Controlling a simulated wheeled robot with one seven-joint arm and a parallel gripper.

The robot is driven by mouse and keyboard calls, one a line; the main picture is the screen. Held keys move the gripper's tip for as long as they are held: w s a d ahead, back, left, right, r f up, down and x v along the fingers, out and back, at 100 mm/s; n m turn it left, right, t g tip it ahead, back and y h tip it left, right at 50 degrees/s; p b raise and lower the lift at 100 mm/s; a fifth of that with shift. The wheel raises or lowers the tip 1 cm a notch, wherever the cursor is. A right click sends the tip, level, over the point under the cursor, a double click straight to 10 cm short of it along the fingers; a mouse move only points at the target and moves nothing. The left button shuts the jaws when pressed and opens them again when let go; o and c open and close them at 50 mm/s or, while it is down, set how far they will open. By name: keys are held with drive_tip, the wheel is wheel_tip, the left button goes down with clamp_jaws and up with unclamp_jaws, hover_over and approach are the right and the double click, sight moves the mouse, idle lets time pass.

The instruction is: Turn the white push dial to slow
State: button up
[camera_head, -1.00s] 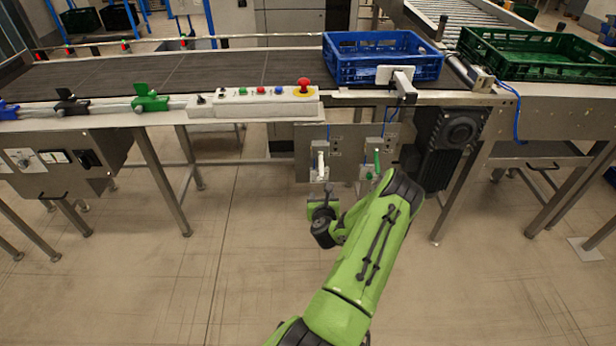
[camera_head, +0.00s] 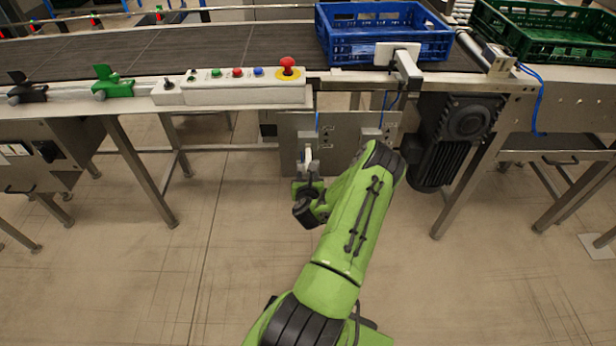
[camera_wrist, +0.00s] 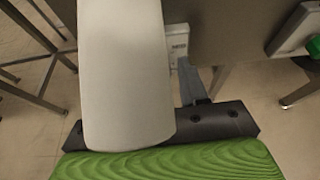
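A slim white upright handle (camera_head: 308,155) stands on a metal plate under the conveyor's front edge; I cannot tell whether it is the white push dial. My gripper (camera_head: 307,168) is right at it, with pale grey fingers seemingly at both sides. In the wrist view a large pale rounded shape (camera_wrist: 125,75), likely this handle, fills the left centre, close over my gripper's dark palm bar. One grey finger (camera_wrist: 194,84) shows behind it. Whether the fingers touch the handle is hidden. No slow marking is readable.
A control strip (camera_head: 230,95) with buttons and a red mushroom knob (camera_head: 287,68) lies above left. A blue crate (camera_head: 385,45) stands on the conveyor, a green crate (camera_head: 545,40) to its right. A black motor (camera_head: 450,135) hangs right of the plate. Floor at left is open.

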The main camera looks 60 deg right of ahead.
clamp_jaws()
drive_tip(key=shift+r+p, duration=0.1)
drive_tip(key=shift+p, duration=0.4)
drive_tip(key=n+g+p, duration=0.1)
drive_tip(key=p, duration=0.2)
drive_tip(key=shift+w+a+r, duration=0.1)
drive_tip(key=shift+w+a+f+n+g+h+p, duration=0.15)
drive_tip(key=shift+n+g+h+p, duration=0.4)
drive_tip(key=shift+n+p, duration=0.55)
drive_tip(key=shift+w+d+f+n+g+h+p, duration=0.15)
drive_tip(key=shift+n+g+h+p, duration=0.45)
drive_tip(key=shift+n, duration=0.75)
drive_tip(key=shift+a+f+n+g+h+p, duration=0.1)
drive_tip(key=shift+f+n+g+h+p, duration=0.2)
drive_tip(key=shift+n+h+p, duration=0.6)
drive_tip(key=shift+n+y, duration=0.25)
drive_tip(key=shift+n, duration=0.2)
